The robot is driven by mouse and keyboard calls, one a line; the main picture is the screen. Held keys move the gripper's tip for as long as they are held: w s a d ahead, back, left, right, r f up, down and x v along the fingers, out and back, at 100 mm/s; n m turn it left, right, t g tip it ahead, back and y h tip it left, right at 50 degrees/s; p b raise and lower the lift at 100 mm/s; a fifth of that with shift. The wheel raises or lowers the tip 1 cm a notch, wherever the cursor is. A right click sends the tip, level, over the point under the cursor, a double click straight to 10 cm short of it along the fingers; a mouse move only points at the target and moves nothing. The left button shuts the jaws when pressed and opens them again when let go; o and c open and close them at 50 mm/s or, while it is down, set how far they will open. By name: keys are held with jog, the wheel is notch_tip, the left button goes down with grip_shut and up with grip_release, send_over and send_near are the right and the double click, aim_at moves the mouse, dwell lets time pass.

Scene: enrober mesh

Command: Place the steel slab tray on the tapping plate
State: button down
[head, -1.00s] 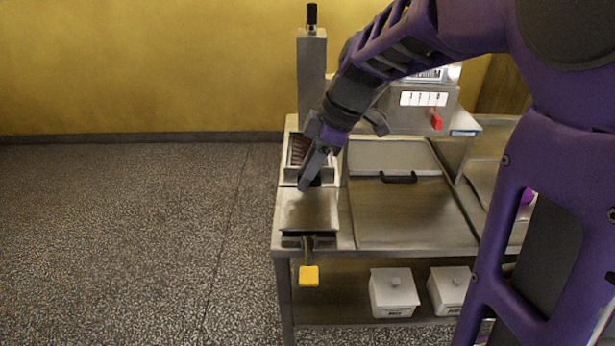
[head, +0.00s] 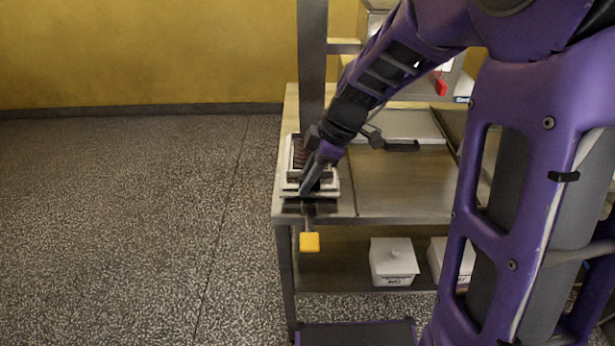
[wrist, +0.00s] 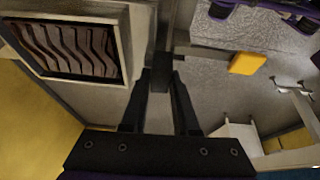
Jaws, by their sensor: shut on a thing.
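The steel slab tray (head: 289,157), a pale frame around brown ridged slabs, is at the left end of the steel table, over the rear of the tapping plate (head: 332,189). The plate's front edge shows in front of the tray; the rest is hidden. I cannot tell whether the tray touches it. My gripper (head: 307,187) reaches down at the tray's front, shut. In the wrist view, my gripper (wrist: 160,76) has its fingers on a small dark block, seemingly the tray's handle. The tray (wrist: 137,38) is at the upper left there.
A yellow knob (head: 309,242) sticks out below the table's front edge. White lidded boxes (head: 393,262) are on the lower shelf. The floor at left is clear.

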jog(key=shift+w+r, duration=0.1)
jog(key=shift+r, duration=0.05)
jog(key=c, duration=0.7)
grip_release()
jog(key=shift+o, duration=0.2)
jog(key=p+v, duration=0.1)
jog(key=v, duration=1.1)
